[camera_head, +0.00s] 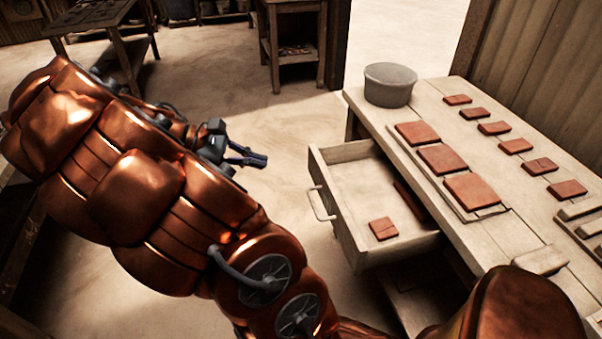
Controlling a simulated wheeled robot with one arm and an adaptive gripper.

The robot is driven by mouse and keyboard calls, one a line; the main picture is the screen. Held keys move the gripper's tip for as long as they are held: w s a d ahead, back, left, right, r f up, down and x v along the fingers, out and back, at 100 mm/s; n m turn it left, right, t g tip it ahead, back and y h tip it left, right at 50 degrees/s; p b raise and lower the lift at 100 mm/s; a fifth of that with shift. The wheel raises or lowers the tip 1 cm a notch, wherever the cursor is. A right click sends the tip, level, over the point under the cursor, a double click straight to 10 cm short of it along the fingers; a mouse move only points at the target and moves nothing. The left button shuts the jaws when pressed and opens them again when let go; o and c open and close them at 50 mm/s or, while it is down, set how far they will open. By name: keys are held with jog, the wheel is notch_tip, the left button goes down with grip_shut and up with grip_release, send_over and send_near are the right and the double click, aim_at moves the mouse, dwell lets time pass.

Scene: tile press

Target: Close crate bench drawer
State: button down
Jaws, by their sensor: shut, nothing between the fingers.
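The bench drawer (352,181) is pulled out from the side of the pale wooden bench (505,225). A metal handle (318,204) is on its front, which faces left. Inside the drawer lie a small reddish tile (383,229) and a darker reddish piece (409,199) near the bench edge. My gripper (262,160) is shut and empty, in the air to the left of the drawer, apart from the handle. My copper arm fills the left and lower part of the view.
On the bench top are a grey round tub (389,85), a board with large tiles (441,158), several smaller tiles (515,146) and a pale block (540,260). A small table (296,45) and a dark rack table (110,35) stand behind. The floor left of the drawer is clear.

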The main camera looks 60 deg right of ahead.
jog(key=w+d+f+n+g+h+b, duration=0.2)
jog(key=w+d+f+b, duration=0.25)
jog(key=d+f, duration=0.25)
jog(key=n+g+h+b, duration=0.2)
jog(key=n+h+b, duration=0.1)
jog(key=n+b, duration=0.15)
send_near(310, 163)
jog(key=x, duration=0.3)
jog(key=b+x, duration=0.1)
jog(key=x, duration=0.3)
jog(key=shift+s+r, duration=0.15)
jog(key=shift+r, duration=0.1)
